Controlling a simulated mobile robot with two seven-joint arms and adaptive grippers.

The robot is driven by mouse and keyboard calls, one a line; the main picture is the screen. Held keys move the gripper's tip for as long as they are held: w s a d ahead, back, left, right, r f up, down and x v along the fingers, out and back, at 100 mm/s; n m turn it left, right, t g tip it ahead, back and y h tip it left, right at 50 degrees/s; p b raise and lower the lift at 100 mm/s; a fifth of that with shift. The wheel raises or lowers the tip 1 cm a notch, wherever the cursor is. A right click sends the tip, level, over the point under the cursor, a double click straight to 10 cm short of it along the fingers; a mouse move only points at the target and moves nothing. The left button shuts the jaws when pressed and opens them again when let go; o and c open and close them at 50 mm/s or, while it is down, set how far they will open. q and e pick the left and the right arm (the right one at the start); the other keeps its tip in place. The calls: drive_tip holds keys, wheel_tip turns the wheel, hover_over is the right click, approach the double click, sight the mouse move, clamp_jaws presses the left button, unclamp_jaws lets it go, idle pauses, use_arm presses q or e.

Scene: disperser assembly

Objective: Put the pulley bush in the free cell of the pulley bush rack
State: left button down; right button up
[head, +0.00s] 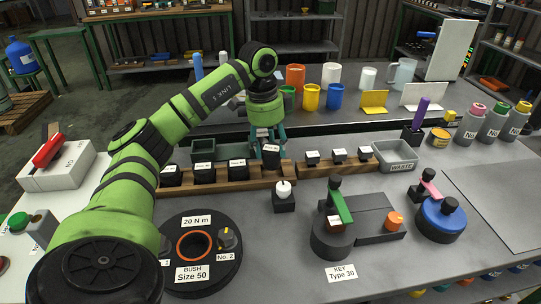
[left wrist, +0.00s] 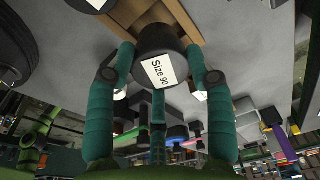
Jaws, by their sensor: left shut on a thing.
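My left gripper (head: 270,145) is shut on a black pulley bush (head: 271,158) with a white label. In the left wrist view the bush (left wrist: 160,62) reads "Size 90" and sits between the green-blue fingers. The wooden pulley bush rack (head: 225,187) holds several black labelled bushes (head: 204,173) in a row. The held bush is at the rack's right end, higher than its neighbours. I cannot tell whether its bottom touches the rack. The rack wood (left wrist: 188,22) also shows behind the bush in the left wrist view. My right gripper is not in view.
A second wooden rack (head: 345,175) with small black labelled parts stands just to the right, then a grey waste bin (head: 396,156). A black block with a white knob (head: 284,196) stands in front. The round "Bush Size 50" station (head: 201,270) is nearer.

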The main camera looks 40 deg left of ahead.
sight(270, 149)
use_arm(q)
wheel_tip(270, 149, down, 3)
drive_tip(key=shift+f, duration=0.4)
drive_tip(key=shift+c, duration=2.3)
unclamp_jaws()
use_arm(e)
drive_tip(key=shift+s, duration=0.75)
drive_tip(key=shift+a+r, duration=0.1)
use_arm(q)
drive_tip(key=shift+r, duration=0.3)
drive_tip(key=r, duration=0.4)
drive_tip(key=r+p, duration=0.1)
drive_tip(key=r, duration=0.2)
drive_tip(key=s+a+r, duration=0.1)
drive_tip(key=r, duration=0.3)
drive_tip(key=shift+r, duration=0.3)
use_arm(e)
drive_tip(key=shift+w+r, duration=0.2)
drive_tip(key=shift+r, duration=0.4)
